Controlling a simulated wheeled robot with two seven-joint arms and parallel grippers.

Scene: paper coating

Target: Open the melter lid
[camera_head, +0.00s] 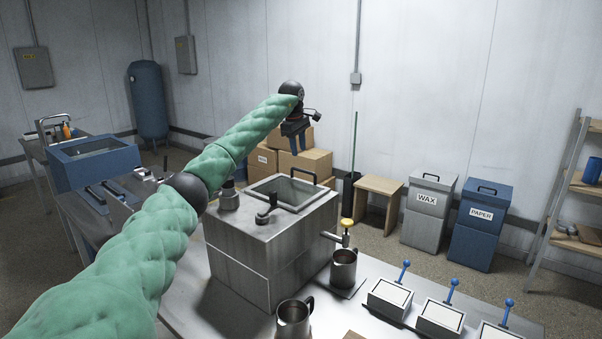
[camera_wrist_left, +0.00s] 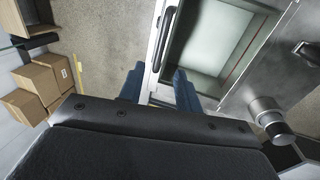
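The melter (camera_head: 238,247) is a grey metal box on the worktable. Its lid (camera_head: 267,182) is a metal frame around a pale pane and lies flat on top, shut. A black bar handle (camera_head: 303,171) stands at the lid's far edge. It also shows in the left wrist view (camera_wrist_left: 165,38). My left gripper (camera_head: 297,148) is above the far side of the lid, fingers pointing down, apart from the handle. In the left wrist view its blue fingers (camera_wrist_left: 158,86) are spread with nothing between them held. My right gripper is not in view.
Black fittings (camera_head: 266,210) rise from the melter's near top. Metal jugs (camera_head: 344,268) and blue-levered boxes (camera_head: 390,297) stand at the right on the table (camera_head: 220,318). Cardboard boxes (camera_head: 318,161) stand behind the melter. The air above the lid is clear apart from my left arm.

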